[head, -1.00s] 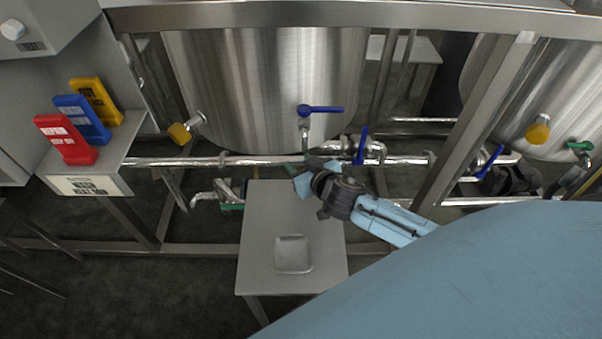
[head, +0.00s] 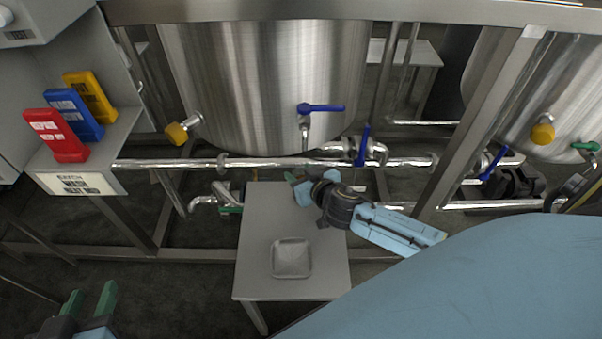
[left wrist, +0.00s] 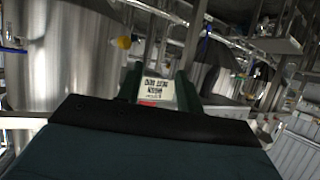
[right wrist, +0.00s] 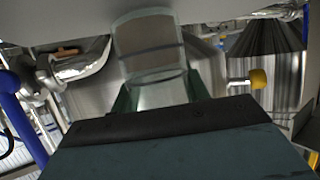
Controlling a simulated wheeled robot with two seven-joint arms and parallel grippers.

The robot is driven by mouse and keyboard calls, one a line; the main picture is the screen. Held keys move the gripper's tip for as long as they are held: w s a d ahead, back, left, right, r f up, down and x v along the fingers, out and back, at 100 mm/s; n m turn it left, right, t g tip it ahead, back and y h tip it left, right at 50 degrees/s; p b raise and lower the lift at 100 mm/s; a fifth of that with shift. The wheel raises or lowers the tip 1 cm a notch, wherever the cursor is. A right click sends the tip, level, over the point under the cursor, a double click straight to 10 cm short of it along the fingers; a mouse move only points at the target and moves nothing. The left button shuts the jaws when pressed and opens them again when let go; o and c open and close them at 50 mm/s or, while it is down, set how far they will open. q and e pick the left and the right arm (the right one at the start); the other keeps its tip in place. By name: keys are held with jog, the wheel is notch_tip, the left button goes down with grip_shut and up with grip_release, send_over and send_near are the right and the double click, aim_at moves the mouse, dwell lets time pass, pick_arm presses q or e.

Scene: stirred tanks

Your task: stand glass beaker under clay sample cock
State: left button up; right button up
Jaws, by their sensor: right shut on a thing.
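A cock with a blue handle (head: 320,108) sticks out of the front of the middle steel tank (head: 265,75), its spout (head: 305,130) pointing down. No label shows which cock is the clay one. My right gripper (head: 295,180) is below that spout, over the back of a small grey table (head: 258,230). In the right wrist view it is shut on the clear glass beaker (right wrist: 150,45). The beaker is hard to make out in the head view. My left gripper (head: 88,302) is at the bottom left, its green fingers apart and empty.
A shallow square tray (head: 291,258) lies on the table's front half. Steel pipes (head: 270,163) run behind the table. Red (head: 55,135), blue (head: 75,114) and yellow (head: 90,97) blocks stand on a shelf at left. A steel post (head: 478,125) stands to the right.

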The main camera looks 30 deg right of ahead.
jog(key=shift+f, duration=0.1)
jog(key=o, duration=1.1)
pick_arm(q)
jog(key=shift+w+r, duration=0.15)
jog(key=shift+r, duration=0.05)
pick_arm(e)
jog(key=shift+r, duration=0.2)
jog(key=p+v, duration=0.2)
jog(key=v, duration=0.3)
pick_arm(q)
jog(key=s+a+f+g+y+p, duration=0.2)
jog(key=s+a+f+g, duration=0.3)
jog(key=s+f+g, duration=0.4)
jog(key=s, duration=0.2)
jog(key=shift+s+a+f+n+y, duration=0.25)
jog(key=shift+s+n+y, duration=0.05)
jog(key=shift+s+y, duration=0.1)
pick_arm(e)
jog(key=s+a+r+g, duration=0.1)
jog(key=s+a+g, duration=0.1)
jog(key=s, duration=0.5)
jog(key=s+a+r+n+g, duration=0.1)
jog(key=s+a+r+g, duration=0.1)
jog(key=s+g, duration=0.2)
jog(key=s+a+r+n+g, duration=0.1)
jog(key=s+g, duration=0.3)
jog(key=s, duration=0.7)
jog(key=shift+a+r+y, duration=0.15)
jog(key=shift+a+y, duration=0.15)
jog(key=shift+a, duration=0.5)
